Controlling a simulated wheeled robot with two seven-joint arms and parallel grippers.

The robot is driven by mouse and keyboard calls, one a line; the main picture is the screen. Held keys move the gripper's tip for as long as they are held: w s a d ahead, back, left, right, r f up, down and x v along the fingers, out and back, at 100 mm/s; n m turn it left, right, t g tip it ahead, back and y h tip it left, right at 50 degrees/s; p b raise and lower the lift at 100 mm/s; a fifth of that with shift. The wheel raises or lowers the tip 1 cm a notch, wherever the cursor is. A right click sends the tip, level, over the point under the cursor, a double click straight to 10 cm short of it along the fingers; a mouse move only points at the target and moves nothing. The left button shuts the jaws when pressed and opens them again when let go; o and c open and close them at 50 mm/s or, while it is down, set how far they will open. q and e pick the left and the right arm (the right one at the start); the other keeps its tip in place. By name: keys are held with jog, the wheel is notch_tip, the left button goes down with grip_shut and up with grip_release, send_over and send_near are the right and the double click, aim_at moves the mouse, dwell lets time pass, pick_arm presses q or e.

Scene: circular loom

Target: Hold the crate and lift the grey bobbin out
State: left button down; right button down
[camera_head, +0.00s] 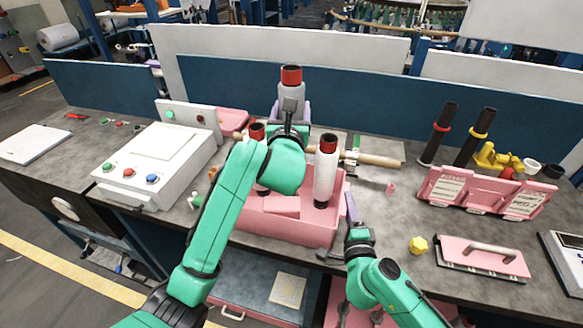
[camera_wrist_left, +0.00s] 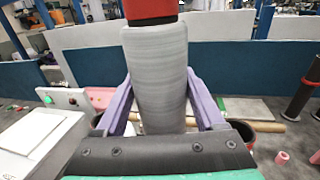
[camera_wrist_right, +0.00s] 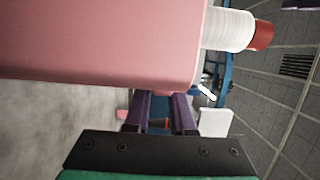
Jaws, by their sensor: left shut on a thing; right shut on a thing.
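The grey bobbin (camera_head: 291,95) with a red top stands upright above the pink crate (camera_head: 280,232). My left gripper (camera_head: 291,108) is shut on it; in the left wrist view the grey bobbin (camera_wrist_left: 160,75) sits between the two purple fingers. My right gripper (camera_head: 350,208) is shut on the crate at its right side, near the front corner. In the right wrist view the crate (camera_wrist_right: 95,40) fills the top left and partly hides the fingertips. A white bobbin (camera_head: 325,175) stands in the crate, and another red-topped bobbin (camera_head: 257,131) is partly hidden by my left arm.
A white control box (camera_head: 155,160) stands left of the crate. A wooden rod (camera_head: 375,159) lies behind it. On the right are a yellow knob (camera_head: 418,245), a pink card holder (camera_head: 485,192), a pink handled plate (camera_head: 485,256) and two dark upright tubes (camera_head: 438,133).

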jog(key=c, duration=0.7)
grip_release()
pick_arm(q)
notch_tip(320, 180, up, 2)
pick_arm(e)
jog(key=s, duration=0.8)
jog(key=s+d, duration=0.1)
jog(key=s, duration=0.3)
